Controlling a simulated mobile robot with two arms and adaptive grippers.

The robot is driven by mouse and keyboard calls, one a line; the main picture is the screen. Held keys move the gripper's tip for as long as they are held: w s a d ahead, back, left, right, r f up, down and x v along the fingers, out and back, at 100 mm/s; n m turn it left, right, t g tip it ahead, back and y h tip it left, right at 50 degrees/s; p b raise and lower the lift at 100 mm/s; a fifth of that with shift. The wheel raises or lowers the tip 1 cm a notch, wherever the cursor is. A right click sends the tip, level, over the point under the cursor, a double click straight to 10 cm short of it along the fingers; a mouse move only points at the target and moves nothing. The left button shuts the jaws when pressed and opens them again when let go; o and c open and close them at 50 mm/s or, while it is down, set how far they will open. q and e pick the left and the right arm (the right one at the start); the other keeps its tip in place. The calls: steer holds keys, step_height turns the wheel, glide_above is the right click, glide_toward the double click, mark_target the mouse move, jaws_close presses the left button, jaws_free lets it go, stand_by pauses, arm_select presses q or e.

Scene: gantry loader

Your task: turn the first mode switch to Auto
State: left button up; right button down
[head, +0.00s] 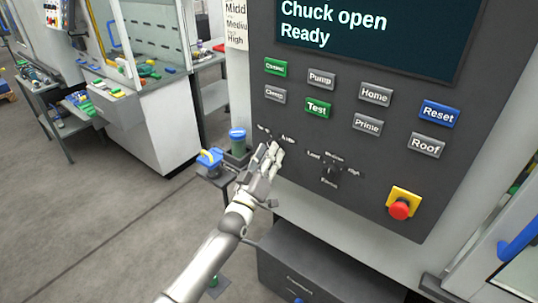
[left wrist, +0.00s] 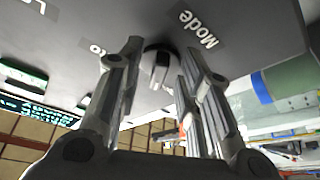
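The panel (head: 340,130) has a small mode switch whose knob is mostly hidden behind my left gripper in the head view; a label ending in "to" shows beside it. In the left wrist view the dark round knob with a lighter raised grip (left wrist: 160,68) sits under the "Mode" label (left wrist: 198,28). My left gripper (head: 273,152) is at the switch, its fingers pointing at the panel. In the left wrist view its fingers (left wrist: 161,52) stand apart on either side of the knob, with gaps visible. Which position the knob points to is unclear. My right gripper is out of view.
A second switch (head: 330,170) is just right of the gripper. Push buttons, including green Test (head: 317,107) and blue Reset (head: 439,113), sit above. A red emergency stop (head: 400,208) is lower right. A blue-lidded green container (head: 237,140) stands left of the panel.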

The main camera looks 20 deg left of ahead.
arm_select(q)
steer(key=shift+r, duration=0.1)
jaws_close()
steer(key=shift+w+a+r+m+g+h+b, duration=0.1)
steer(key=shift+a+m+g+h+b, duration=0.25)
steer(key=shift+m+h+b, duration=1.85)
steer(key=shift+w+a+r+m+g+h+b, duration=0.1)
steer(key=shift+m+g+h+b, duration=0.55)
steer(key=shift+m, duration=2.95)
steer(key=shift+a+m+g+h+b, duration=0.35)
steer(key=shift+m+h+b, duration=1.05)
steer(key=shift+m, duration=1.5)
